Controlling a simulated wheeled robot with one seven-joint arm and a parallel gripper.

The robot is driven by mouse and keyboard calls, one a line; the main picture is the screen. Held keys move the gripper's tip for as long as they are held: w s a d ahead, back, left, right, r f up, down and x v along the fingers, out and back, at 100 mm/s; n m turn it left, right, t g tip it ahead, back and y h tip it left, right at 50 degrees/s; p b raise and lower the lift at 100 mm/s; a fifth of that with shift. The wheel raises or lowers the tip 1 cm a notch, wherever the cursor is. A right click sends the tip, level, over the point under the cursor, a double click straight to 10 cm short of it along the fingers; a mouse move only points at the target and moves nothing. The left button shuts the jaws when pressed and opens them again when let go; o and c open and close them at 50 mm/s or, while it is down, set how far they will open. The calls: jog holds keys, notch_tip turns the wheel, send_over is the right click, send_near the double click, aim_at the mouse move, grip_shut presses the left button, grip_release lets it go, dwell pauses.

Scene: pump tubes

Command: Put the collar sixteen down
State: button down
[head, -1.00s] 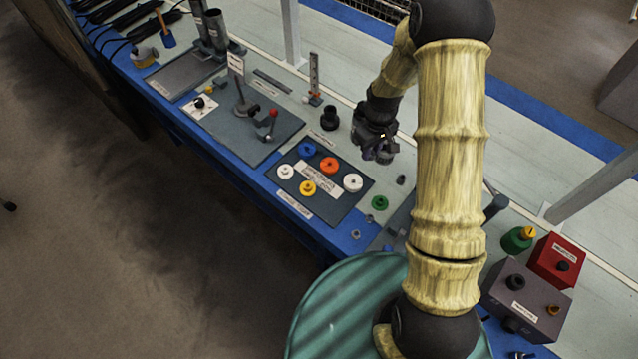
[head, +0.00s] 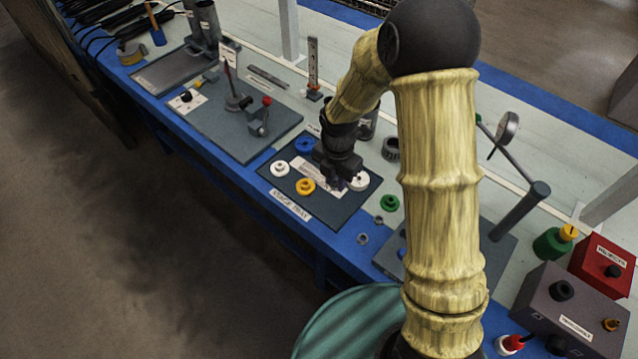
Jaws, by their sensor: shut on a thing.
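My gripper (head: 344,180) is shut and low over the dark collar tray (head: 335,212), at its right half. What it holds is hidden by the fingers, so I cannot tell its colour, its number or whether it touches the tray. A white collar (head: 359,182) lies right beside the fingertips. A blue collar (head: 304,145), another white collar (head: 280,168) and a yellow collar (head: 305,186) lie on the tray. The orange collar is hidden behind my gripper. No collar number is readable.
A green collar (head: 390,203) lies right of the tray. A dark ring (head: 391,149) stands behind it. A grey plate with a lever fixture (head: 240,101) is to the left. A grey box (head: 560,300) and a red box (head: 603,262) stand at the right.

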dwell(0.3)
send_over(333, 208)
jog(key=shift+f+b, duration=0.45)
jog(key=shift+f, duration=2.75)
jog(key=shift+f+b, duration=0.3)
jog(key=shift+f, duration=1.55)
jog(key=shift+f, duration=0.15)
jog(key=c, duration=1.2)
grip_release()
